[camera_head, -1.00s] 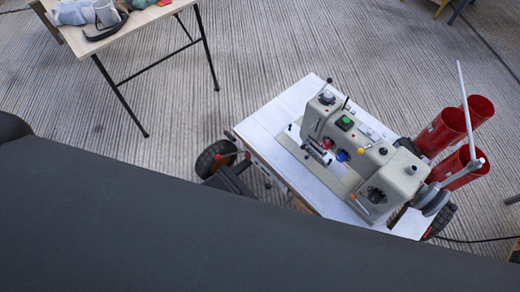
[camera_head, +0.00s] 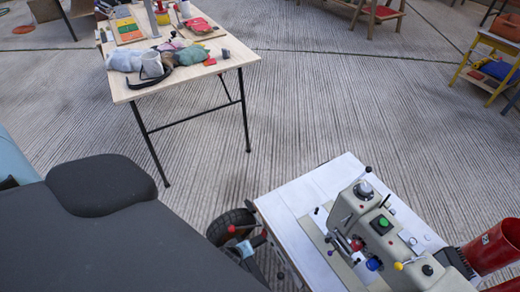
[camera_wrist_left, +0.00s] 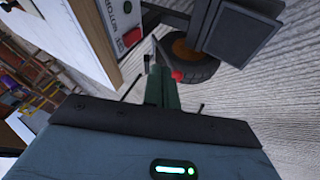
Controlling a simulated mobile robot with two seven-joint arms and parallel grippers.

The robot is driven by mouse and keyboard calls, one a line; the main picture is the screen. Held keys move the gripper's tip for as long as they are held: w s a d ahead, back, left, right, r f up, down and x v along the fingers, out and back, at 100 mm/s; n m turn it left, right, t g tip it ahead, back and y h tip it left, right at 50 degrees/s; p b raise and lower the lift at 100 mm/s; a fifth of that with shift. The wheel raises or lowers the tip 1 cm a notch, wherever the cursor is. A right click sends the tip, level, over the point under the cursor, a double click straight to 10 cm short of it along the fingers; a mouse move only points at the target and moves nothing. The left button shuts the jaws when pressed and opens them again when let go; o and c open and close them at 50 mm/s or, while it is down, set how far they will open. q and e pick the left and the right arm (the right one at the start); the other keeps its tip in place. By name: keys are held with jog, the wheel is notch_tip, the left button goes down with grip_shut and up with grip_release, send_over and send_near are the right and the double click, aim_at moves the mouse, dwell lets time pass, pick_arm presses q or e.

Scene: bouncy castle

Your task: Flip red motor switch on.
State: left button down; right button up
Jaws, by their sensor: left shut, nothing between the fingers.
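In the left wrist view a pale panel lettered MOTOR carries a red switch (camera_wrist_left: 133,37), near the top, left of centre. Whether it is on or off is too small to tell. My left gripper (camera_wrist_left: 161,72) points up towards the panel, shut and empty. Its fingertips appear just below and right of the switch; I cannot tell whether they touch anything. The grey sewing machine (camera_head: 378,228) stands on a white-topped cart (camera_head: 293,198) at the lower right of the head view. The switch is not visible there, and I cannot make out my left gripper there. My right gripper is out of view.
A black box (camera_wrist_left: 240,32) and a wheel (camera_wrist_left: 195,60) lie right of the panel in the left wrist view. A folding table (camera_head: 180,75) with cloths and tools stands behind the cart. Red cylinders (camera_head: 488,248) stand at its right. Striped floor between is clear.

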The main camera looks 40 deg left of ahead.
aim_at(264, 234)
pick_arm(q)
jog(key=w+f+b, duration=0.8)
jog(key=w+b, duration=0.1)
jog(key=b, duration=0.3)
jog(key=shift+f, duration=0.4)
jog(key=shift+w, duration=0.1)
